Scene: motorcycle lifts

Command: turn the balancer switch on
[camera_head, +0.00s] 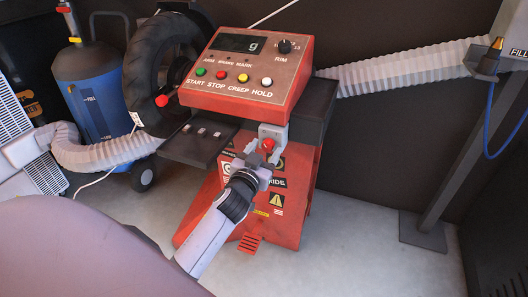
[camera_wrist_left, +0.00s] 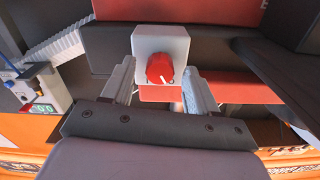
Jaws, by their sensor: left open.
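The red balancer (camera_head: 245,75) stands in the middle of the head view, with a display and a row of coloured buttons on its sloped panel. Its switch is a red knob (camera_head: 268,144) on a small grey box below the panel's right front corner. In the left wrist view the red knob (camera_wrist_left: 160,68) has a white pointer mark and sits on the light grey switch box (camera_wrist_left: 174,42). My left gripper (camera_wrist_left: 158,88) is open, its two fingers on either side of the knob in that view; whether they touch it I cannot tell. My right gripper is not in view.
A dark tray (camera_head: 198,142) with small weights juts out left of the switch. A tyre (camera_head: 150,60) is mounted behind it. A blue tank (camera_head: 92,88) and a pale hose (camera_head: 105,153) are at left. A grey post (camera_head: 465,150) stands right. Floor between is clear.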

